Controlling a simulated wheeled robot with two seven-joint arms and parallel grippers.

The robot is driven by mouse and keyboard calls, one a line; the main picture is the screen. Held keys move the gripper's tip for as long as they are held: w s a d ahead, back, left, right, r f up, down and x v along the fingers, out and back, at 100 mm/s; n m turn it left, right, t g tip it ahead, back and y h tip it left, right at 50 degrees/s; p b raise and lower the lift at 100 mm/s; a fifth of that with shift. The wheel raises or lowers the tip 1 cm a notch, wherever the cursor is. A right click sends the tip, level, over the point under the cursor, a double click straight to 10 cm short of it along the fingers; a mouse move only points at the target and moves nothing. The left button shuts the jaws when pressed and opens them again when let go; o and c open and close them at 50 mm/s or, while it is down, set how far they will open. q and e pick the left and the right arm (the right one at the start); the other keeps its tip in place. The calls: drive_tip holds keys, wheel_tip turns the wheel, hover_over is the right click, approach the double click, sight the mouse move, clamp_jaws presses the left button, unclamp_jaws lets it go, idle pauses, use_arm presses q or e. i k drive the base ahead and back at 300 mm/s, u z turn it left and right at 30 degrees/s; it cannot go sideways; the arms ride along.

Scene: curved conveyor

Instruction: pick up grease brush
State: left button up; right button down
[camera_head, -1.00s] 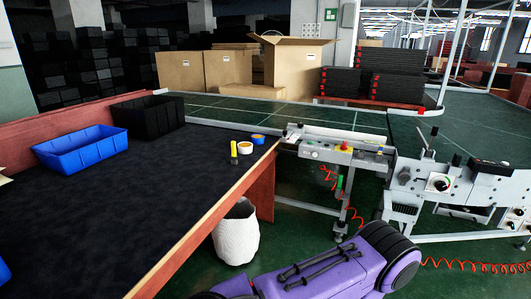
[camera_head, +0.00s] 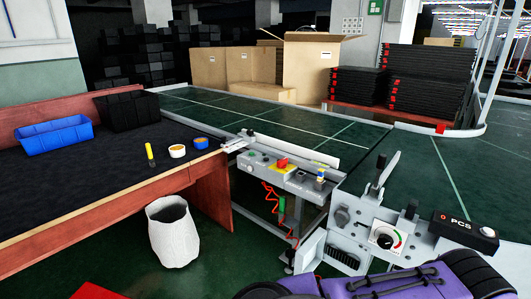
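A small upright brush-like item with a yellow handle and dark lower end (camera_head: 150,153), likely the grease brush, is on the dark table (camera_head: 60,195) near its far right corner. It stands left of two small round containers, a white one with an orange-brown top (camera_head: 177,151) and a blue one with an orange-brown top (camera_head: 201,143). Neither of my grippers is in view. Nothing touches the brush.
A blue bin (camera_head: 54,137) and a black bin (camera_head: 127,111) stand at the table's back. A white waste basket (camera_head: 173,232) is on the floor by the table. The grey conveyor machine (camera_head: 285,177) adjoins the table's right corner. Cardboard boxes (camera_head: 310,68) stand behind.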

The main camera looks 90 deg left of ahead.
sight(152, 160)
drive_tip(key=u, duration=1.15)
drive_tip(key=i, duration=0.1)
drive_tip(key=u, duration=2.15)
